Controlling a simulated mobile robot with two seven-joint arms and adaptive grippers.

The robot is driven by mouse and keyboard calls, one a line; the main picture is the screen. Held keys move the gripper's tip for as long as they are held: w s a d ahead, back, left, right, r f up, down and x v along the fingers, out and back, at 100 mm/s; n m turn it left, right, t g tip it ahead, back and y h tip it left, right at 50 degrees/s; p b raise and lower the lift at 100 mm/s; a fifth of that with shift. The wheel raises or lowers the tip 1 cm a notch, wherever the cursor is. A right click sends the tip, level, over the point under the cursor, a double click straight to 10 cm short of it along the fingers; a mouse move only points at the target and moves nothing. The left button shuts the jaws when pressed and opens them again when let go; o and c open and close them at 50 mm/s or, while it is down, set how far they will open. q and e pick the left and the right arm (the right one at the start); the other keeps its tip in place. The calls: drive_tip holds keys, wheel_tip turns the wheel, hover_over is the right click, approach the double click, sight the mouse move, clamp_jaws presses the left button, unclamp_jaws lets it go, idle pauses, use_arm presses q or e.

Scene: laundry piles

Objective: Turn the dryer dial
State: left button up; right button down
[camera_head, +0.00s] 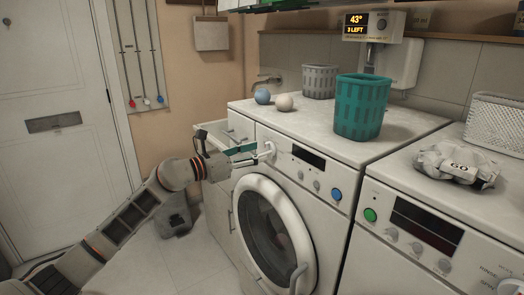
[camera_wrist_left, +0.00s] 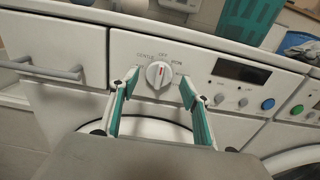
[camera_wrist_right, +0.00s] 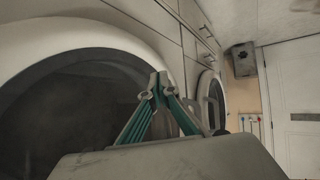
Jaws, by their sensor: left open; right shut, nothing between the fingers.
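The dial (camera_wrist_left: 159,75) is a round white knob with a red mark, on the left part of the machine's front panel, with printed settings such as GENTLE around it. In the head view my left gripper (camera_head: 262,152) reaches the panel at the dial, which it partly hides. In the left wrist view my left gripper (camera_wrist_left: 160,84) is open, with one teal-lined finger on each side of the dial and gaps between them and it. My right gripper (camera_wrist_right: 160,84) is shut and empty, in front of a dark round machine door (camera_wrist_right: 70,105). It is not in the head view.
The left machine (camera_head: 330,150) carries a teal basket (camera_head: 361,108), a grey basket (camera_head: 319,81) and two balls. A round door (camera_head: 268,235) lies below the dial.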

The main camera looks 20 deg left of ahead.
sight(268, 149)
use_arm(q)
drive_tip(key=shift+x, duration=1.1)
drive_tip(key=c, duration=1.1)
drive_tip(key=shift+w+a+n+p, duration=0.1)
drive_tip(key=shift+n+p, duration=1.9)
drive_tip(key=shift+p, duration=0.1)
drive_tip(key=shift+w+a+n+p, duration=0.1)
drive_tip(key=shift+n+p, duration=1.9)
drive_tip(key=shift+p, duration=0.05)
